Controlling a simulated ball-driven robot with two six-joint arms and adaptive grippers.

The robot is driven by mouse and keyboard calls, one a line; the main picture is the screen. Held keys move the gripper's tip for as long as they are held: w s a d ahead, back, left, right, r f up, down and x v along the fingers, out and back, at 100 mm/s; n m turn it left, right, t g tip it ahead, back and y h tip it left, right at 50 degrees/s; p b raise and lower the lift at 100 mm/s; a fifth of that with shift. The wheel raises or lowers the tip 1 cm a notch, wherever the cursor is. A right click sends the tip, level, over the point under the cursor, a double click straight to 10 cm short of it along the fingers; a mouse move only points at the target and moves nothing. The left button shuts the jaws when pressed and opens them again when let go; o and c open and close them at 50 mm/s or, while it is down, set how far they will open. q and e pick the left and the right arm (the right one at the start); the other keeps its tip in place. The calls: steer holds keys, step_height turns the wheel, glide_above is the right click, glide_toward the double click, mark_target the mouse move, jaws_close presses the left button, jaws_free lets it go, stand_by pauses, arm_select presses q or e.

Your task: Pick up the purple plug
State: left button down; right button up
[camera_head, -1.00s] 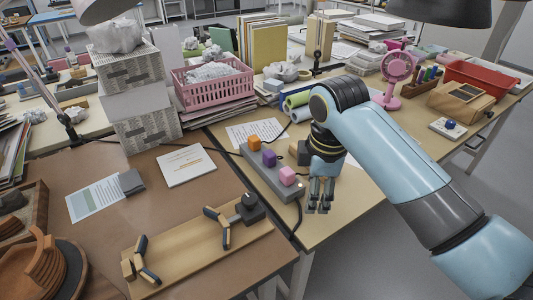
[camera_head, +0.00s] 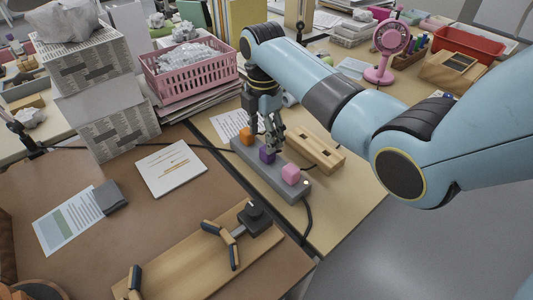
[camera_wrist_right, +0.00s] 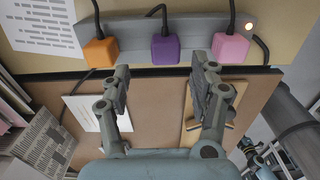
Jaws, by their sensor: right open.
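The purple plug (camera_head: 267,155) sits in the middle of the grey power strip (camera_head: 243,154), between an orange plug (camera_head: 246,136) and a pink plug (camera_head: 290,174). My right gripper (camera_head: 273,140) is just above the purple plug and partly covers it. In the right wrist view the purple plug (camera_wrist_right: 165,48) lies ahead of the open fingers (camera_wrist_right: 160,70), roughly centred between them, with nothing held. The orange plug (camera_wrist_right: 101,51) is left of it and the pink plug (camera_wrist_right: 230,47) right. I cannot tell whether a finger touches the plug. My left gripper is out of view.
A wooden block with holes (camera_head: 316,150) lies right of the strip. A pink basket (camera_head: 190,75) stands behind, and a pink fan (camera_head: 386,52) stands farther right. Plug cables run behind the strip. A wooden board with a clamp (camera_head: 200,255) lies in front.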

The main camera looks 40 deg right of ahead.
mark_target(267, 156)
steer(key=f, duration=0.4)
steer(key=shift+s+d, duration=0.3)
steer(key=shift+s, duration=0.1)
steer(key=shift+f, duration=0.4)
steer(key=shift+c, duration=1.1)
steer(key=c, duration=0.7)
steer(key=shift+c, duration=1.4)
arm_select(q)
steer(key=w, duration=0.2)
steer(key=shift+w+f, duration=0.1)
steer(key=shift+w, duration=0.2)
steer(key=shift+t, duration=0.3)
arm_select(e)
steer(key=shift+r, duration=0.1)
